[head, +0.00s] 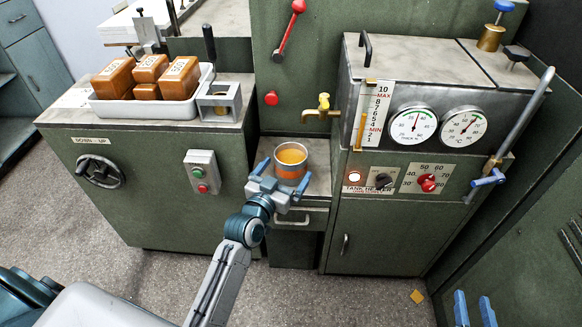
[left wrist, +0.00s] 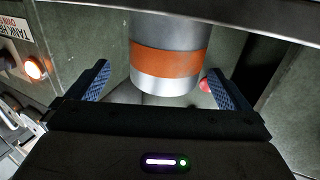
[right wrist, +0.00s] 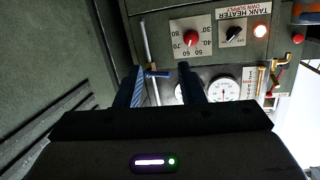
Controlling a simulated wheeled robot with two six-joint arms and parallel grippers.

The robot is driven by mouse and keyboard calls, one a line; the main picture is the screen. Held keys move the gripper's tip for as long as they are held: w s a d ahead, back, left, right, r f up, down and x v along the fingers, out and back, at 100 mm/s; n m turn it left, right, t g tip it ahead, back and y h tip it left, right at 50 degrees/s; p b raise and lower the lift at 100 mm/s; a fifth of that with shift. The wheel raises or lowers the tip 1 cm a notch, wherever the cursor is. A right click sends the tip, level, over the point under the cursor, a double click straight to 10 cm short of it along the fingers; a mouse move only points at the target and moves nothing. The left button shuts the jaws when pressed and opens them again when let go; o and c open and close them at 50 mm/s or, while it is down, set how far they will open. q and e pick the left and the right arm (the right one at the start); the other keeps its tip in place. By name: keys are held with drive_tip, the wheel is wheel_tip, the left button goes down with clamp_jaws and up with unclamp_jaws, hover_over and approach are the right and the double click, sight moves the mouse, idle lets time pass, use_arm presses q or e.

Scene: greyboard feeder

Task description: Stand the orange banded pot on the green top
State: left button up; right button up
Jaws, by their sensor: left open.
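The pot (head: 291,170) is a silver cylinder with an orange band and yellow-orange contents. It stands upright on a low worn shelf below a brass tap. In the left wrist view the pot (left wrist: 168,65) shows between the fingers, with a gap on each side. My left gripper (head: 282,177) is open at the pot's near side, not closed on it. My right gripper (head: 474,308) is open and empty at the lower right, far from the pot. The green cabinet on the left has a worn greyish top (head: 135,127); I cannot tell whether this is the green top.
A white tray (head: 150,109) of orange-brown blocks and a grey square frame (head: 218,101) stand on the left cabinet. The brass tap (head: 322,108) juts out above the shelf. The tank heater cabinet (head: 385,225) with gauges stands right of the shelf.

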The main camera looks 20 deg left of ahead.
sight(297, 150)
use_arm(q)
drive_tip(key=w, duration=0.5)
drive_tip(key=shift+a, duration=0.15)
drive_tip(key=shift+w, duration=0.2)
use_arm(e)
drive_tip(key=shift+w+d+r+t, duration=0.1)
drive_tip(key=shift+w+r+t, duration=0.15)
drive_tip(key=shift+r, duration=0.2)
drive_tip(key=shift+w+r+t, duration=0.1)
drive_tip(key=shift+r+t, duration=0.15)
drive_tip(key=shift+r, duration=0.2)
use_arm(q)
drive_tip(key=shift+c, duration=0.4)
drive_tip(key=c, duration=0.4)
drive_tip(key=shift+r, duration=0.1)
drive_tip(key=c, duration=1.1)
drive_tip(key=shift+o, duration=0.2)
use_arm(e)
drive_tip(key=shift+f, duration=0.1)
drive_tip(key=shift+s, duration=0.1)
